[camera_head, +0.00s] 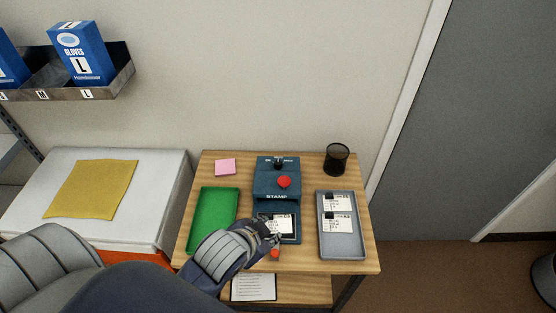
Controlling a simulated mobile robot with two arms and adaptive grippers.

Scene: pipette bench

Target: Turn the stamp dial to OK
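The blue-grey stamp machine (265,188) stands at the middle of the wooden table. Its small black dial (279,163) is at the back of its top, with tiny marks on either side; I cannot read its setting. A red button (284,182) sits in front of the dial. A white card (284,224) lies in the dark bed at the machine's front. My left gripper (273,242) is over the front of that bed, well short of the dial. Its fingers are small and dark, and I cannot tell whether they are open. My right gripper is out of view.
A green tray (205,215) is left of the machine, partly behind my arm. A grey tray (342,249) with labelled cards is on the right. A black mesh cup (337,160) and pink notes (225,167) stand at the back. The wall is behind the table.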

